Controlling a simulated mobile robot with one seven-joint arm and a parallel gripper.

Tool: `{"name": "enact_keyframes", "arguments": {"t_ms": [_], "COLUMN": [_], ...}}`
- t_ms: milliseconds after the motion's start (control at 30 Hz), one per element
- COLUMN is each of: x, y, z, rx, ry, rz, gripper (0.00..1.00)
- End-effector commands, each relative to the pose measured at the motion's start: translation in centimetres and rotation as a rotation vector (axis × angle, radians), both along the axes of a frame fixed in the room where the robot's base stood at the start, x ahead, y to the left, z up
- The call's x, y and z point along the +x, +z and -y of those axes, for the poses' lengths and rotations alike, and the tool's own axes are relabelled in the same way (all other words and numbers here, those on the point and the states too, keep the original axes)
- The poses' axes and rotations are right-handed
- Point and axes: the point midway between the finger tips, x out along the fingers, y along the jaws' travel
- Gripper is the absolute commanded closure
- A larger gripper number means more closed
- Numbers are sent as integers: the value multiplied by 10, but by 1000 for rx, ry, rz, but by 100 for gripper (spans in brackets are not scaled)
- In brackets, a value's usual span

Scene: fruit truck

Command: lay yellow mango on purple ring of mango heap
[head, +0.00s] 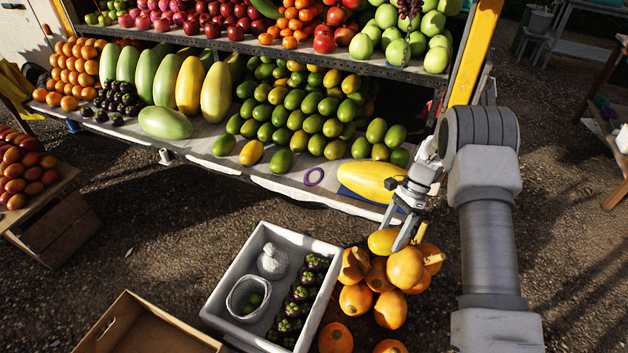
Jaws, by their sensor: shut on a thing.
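A yellow mango (382,241) is held at the tips of my gripper (400,232), in front of the lower shelf and above several orange-yellow fruits. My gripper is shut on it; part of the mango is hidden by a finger. The purple ring (313,177) lies flat and empty on the white shelf cloth, just in front of the mango heap (313,125). The heap is mostly green mangoes with some yellow ones. My gripper is to the right of the ring and nearer the camera.
A large yellow fruit (371,181) lies on the shelf between the ring and my arm. Another yellow mango (251,153) lies left of the ring. A grey crate (217,303) stands below. The upper shelf (335,69) overhangs the heap.

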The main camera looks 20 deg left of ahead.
Motion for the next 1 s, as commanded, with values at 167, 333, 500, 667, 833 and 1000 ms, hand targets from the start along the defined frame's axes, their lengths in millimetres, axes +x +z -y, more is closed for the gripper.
{"name": "enact_keyframes", "arguments": {"t_ms": [167, 333, 500, 667, 833, 1000], "x": [32, 63, 93, 118, 140, 158], "y": [4, 13, 27, 41, 56, 72], "z": [-26, -51, -77, -100, -121, -137], "rx": [2, 3, 2, 2, 1, 3], "ry": [-339, -670, -987, -1255, -1492, -1676], "rz": [2, 1, 3, 1, 1, 2], "gripper": [62, 62, 63, 63, 63, 63]}}
